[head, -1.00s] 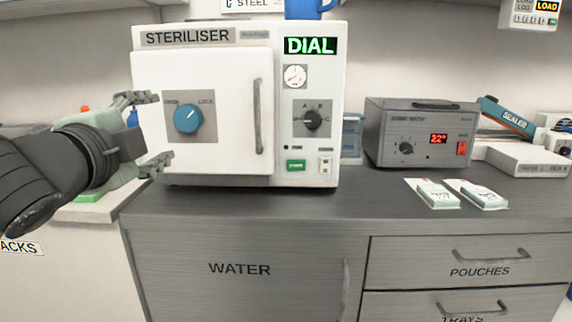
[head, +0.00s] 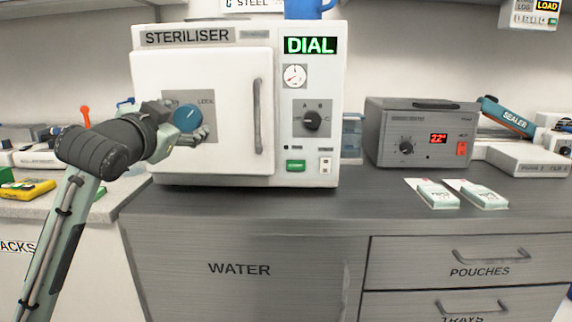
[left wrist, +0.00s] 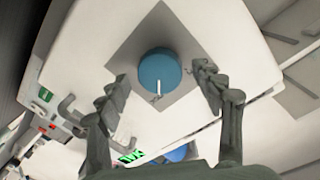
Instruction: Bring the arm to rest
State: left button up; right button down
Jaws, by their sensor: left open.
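My left gripper (head: 188,122) is in front of the steriliser (head: 236,58), close to the blue knob on its door. In the head view the fingers partly overlap the blue knob (head: 188,117). In the left wrist view the knob (left wrist: 159,70) shows beyond and between the fingertips of the left gripper (left wrist: 163,88). The fingers are spread apart with nothing between them, and a gap shows on each side of the knob. The steriliser door is shut and its display reads DIAL. My right gripper is not in view.
The grey bath unit (head: 420,135) stands right of the steriliser on the dark counter (head: 300,212). Two pouches (head: 437,194) lie in front of it. A yellow item (head: 27,190) lies on the left counter. The counter in front of the steriliser is clear.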

pick_arm(q)
jog(key=n, duration=0.8)
jog(key=shift+n+t, duration=0.3)
jog(key=shift+s+a, duration=0.2)
jog(key=shift+s, duration=0.65)
